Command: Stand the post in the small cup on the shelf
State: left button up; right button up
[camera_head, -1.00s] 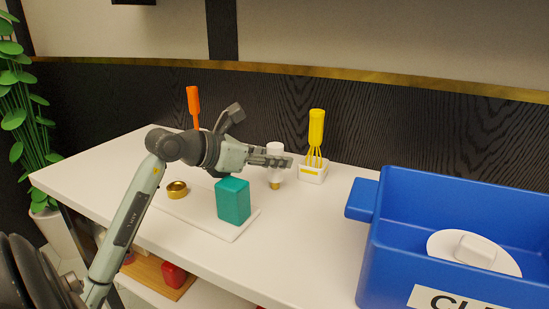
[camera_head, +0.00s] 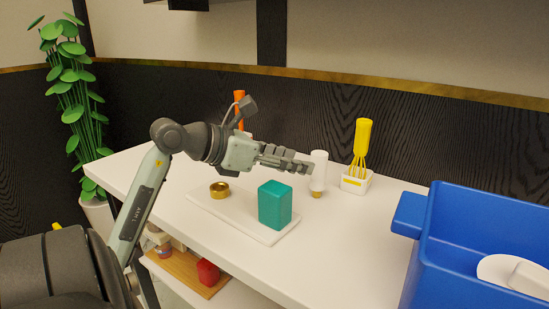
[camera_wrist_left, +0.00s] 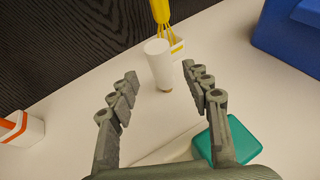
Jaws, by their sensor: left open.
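A white post (camera_head: 318,170) with a gold lower end stands upright on the white table. My left gripper (camera_head: 308,165) is open and empty, its fingertips just left of the post in the head view. In the left wrist view the post (camera_wrist_left: 158,62) shows beyond and between the open fingers (camera_wrist_left: 160,82), apart from them. A small gold cup (camera_head: 219,190) sits on a low white slab (camera_head: 255,228); I cannot see into it well. My right gripper is not in view.
A teal block (camera_head: 275,205) stands on the slab's right end, below my left gripper. A yellow whisk (camera_head: 362,137) stands in a white holder (camera_head: 356,181) right of the post. A blue bin (camera_head: 435,230) fills the right. A lower shelf (camera_head: 238,291) holds small items.

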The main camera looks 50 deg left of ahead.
pick_arm(q)
jog(key=v, duration=0.5)
dwell(0.4)
